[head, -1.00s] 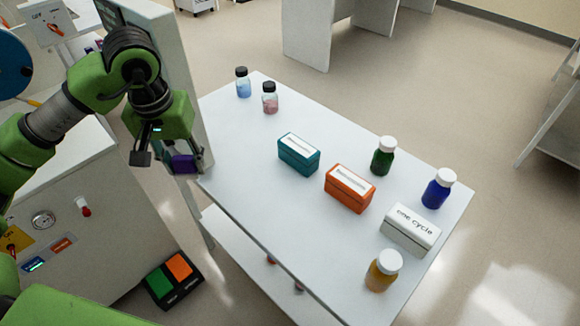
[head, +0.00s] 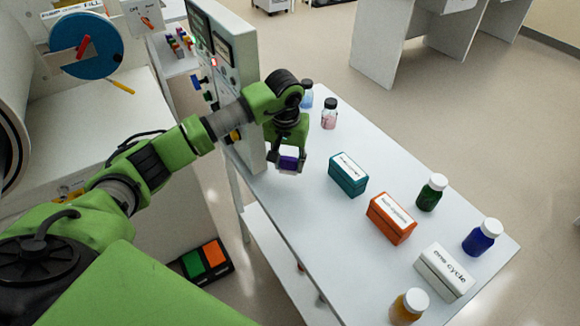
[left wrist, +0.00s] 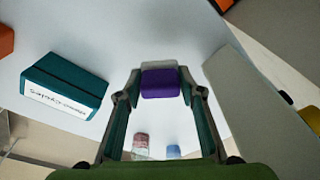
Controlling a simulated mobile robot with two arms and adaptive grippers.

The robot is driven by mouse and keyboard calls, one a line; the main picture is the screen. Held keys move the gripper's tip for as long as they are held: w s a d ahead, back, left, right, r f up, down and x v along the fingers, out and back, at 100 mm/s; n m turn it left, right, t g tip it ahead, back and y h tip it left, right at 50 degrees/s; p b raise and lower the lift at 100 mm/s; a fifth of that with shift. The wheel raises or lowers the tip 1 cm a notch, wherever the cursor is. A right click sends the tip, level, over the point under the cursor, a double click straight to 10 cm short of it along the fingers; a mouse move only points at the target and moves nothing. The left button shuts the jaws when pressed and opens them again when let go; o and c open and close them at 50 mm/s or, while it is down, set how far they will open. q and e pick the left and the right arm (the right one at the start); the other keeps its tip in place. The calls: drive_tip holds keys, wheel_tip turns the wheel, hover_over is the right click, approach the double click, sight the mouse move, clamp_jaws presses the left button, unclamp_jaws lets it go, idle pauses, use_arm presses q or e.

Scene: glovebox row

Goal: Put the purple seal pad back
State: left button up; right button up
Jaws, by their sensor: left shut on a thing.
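The purple seal pad (head: 289,160) is a small block, purple with a pale part, between the fingers of my left gripper (head: 288,165). In the left wrist view the pad (left wrist: 160,82) shows between the fingertips of my left gripper (left wrist: 158,88), which are shut on it. In the head view the gripper is over the back left part of the white table (head: 330,230), beside the grey upright panel. I cannot tell the pad's exact height above the table. My right gripper is not in view.
On the table stand a teal box (head: 348,175), an orange box (head: 391,218), a white box (head: 445,271), and green (head: 431,193), blue (head: 482,237) and amber (head: 409,306) bottles. Two small vials, one pink (head: 329,115), stand at the back. The grey panel (head: 230,80) rises at the table's left edge.

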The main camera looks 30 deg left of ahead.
sight(290, 170)
use_arm(q)
drive_tip(key=f+p, duration=0.2)
drive_tip(key=f, duration=0.1)
drive_tip(key=shift+w+d, duration=0.1)
drive_tip(key=shift+w, duration=0.1)
drive_tip(key=shift+f, duration=0.35)
drive_tip(key=shift+f+b, duration=0.15)
drive_tip(key=shift+b, duration=0.15)
drive_tip(key=o, duration=1)
